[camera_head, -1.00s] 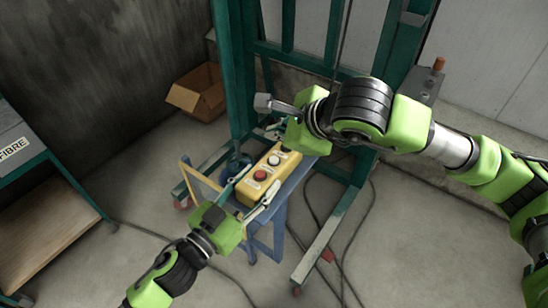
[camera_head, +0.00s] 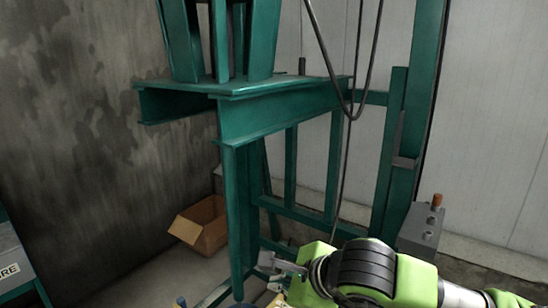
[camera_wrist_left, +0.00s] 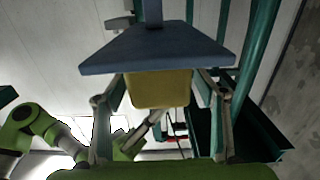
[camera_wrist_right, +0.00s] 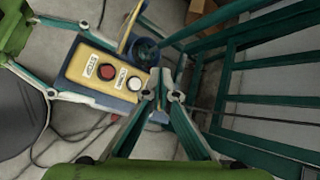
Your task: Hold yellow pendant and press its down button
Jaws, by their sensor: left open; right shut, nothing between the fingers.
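The yellow pendant (camera_wrist_right: 82,70) shows in the right wrist view, with a red button (camera_wrist_right: 106,72) and a white button (camera_wrist_right: 134,84), each beside a label. It lies on a blue stand. My left gripper is open, its fingers on either side of the pendant; the left wrist view shows the pendant's end (camera_wrist_left: 158,90) between the fingers, contact unclear. My right gripper (camera_wrist_right: 165,84) is shut and empty, its tips just right of the white button; their height above it is unclear. In the head view, the pendant is almost wholly below the picture and my left gripper is out of sight.
The blue stand's plate (camera_wrist_left: 155,48) shows in the left wrist view. A green steel frame (camera_head: 285,115) with hanging cables fills the middle of the head view. A cardboard box (camera_head: 205,225) lies behind it at left. A grey control box (camera_head: 421,230) stands at right.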

